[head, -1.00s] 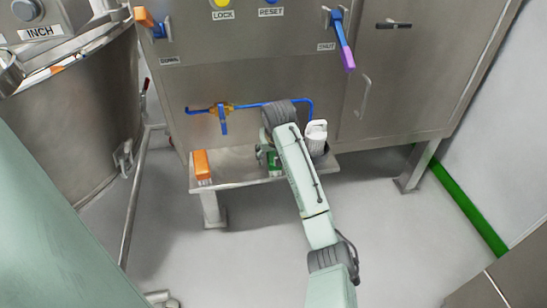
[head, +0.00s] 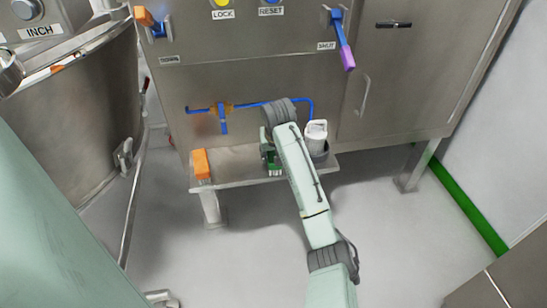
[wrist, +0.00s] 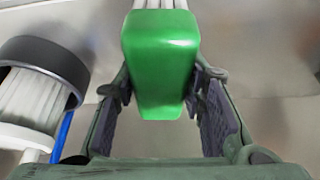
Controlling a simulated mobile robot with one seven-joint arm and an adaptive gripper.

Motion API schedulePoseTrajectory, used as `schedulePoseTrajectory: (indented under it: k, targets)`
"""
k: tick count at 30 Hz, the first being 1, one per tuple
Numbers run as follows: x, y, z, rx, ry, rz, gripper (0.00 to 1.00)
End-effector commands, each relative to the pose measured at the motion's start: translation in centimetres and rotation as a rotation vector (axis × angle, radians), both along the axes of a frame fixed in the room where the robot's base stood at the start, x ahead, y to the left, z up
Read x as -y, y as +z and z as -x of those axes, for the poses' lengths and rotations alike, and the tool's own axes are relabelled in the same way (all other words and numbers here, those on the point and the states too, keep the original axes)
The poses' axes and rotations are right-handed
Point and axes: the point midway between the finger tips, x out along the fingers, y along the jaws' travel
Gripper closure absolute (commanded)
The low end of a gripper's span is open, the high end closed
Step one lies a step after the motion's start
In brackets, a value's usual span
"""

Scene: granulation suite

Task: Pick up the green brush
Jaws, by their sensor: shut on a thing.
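The green brush (wrist: 160,62) is a green block with white bristles. In the wrist view it sits between the two fingers of my gripper (wrist: 160,88), its bristles toward the top edge. The fingers close on its sides. In the head view, part of the brush (head: 273,161) shows beside my arm, with the white bristles below the green, over the steel shelf. My gripper (head: 266,152) is mostly hidden by my arm. I cannot tell whether the brush is clear of the shelf.
An orange brush (head: 201,163) stands at the left end of the steel shelf (head: 235,172). Blue piping (head: 220,109) with a valve runs behind, on the cabinet front.

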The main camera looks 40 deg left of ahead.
Motion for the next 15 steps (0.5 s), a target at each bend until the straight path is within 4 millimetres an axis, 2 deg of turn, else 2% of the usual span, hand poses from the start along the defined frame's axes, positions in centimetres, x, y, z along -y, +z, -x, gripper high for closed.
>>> schedulePoseTrajectory:
  k: [11, 15]
  targets:
    - [0.0, 0.2, 0.0, 0.001, 0.001, 0.0, 0.92]
    - [-0.1, 1.8, 0.0, 0.002, 0.001, -0.002, 0.92]
